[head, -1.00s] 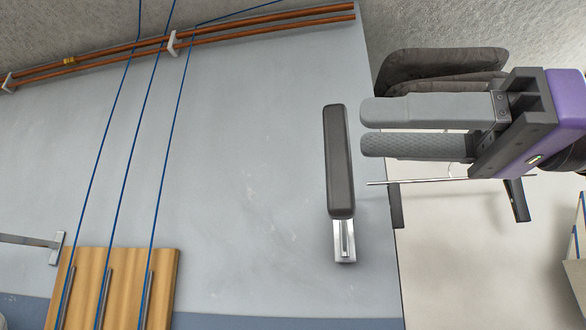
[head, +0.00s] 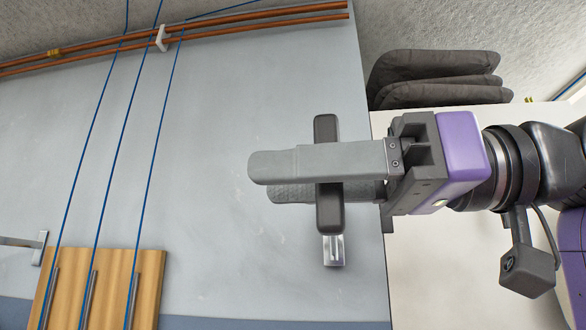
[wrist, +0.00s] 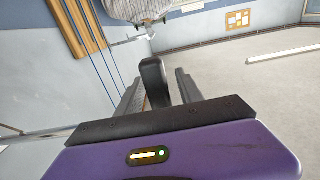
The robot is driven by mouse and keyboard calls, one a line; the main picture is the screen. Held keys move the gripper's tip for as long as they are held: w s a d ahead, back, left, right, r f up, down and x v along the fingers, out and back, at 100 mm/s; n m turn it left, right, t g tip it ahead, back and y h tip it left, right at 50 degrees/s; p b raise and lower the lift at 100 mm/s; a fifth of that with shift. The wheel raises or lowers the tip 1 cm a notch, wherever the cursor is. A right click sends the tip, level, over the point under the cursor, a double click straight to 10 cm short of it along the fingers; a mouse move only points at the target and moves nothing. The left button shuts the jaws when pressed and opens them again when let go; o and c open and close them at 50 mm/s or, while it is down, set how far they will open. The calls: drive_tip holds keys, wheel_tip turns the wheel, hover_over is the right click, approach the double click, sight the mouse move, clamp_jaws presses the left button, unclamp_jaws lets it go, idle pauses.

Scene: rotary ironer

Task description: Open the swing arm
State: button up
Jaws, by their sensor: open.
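The swing arm appears as a dark padded bar (head: 329,217) on a bright metal bracket (head: 333,250) at the grey-blue wall panel. It stands roughly upright in the head view. My gripper (head: 262,180) reaches in from the right with its two grey fingers around the bar. One finger crosses in front of the bar, and the other passes behind it. In the wrist view the bar (wrist: 154,80) stands between the two open fingers, with a visible gap on the right side. I cannot tell whether either finger touches it. The bar's middle is hidden by the near finger in the head view.
Copper pipes (head: 230,27) run along the panel's top, with blue cables crossing down to a wooden board (head: 110,285) at lower left. Dark folded cushions (head: 440,75) lie at upper right. The panel left of my fingertips is clear.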

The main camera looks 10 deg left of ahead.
drive_tip(key=shift+a, duration=0.1)
clamp_jaws()
idle(1.4)
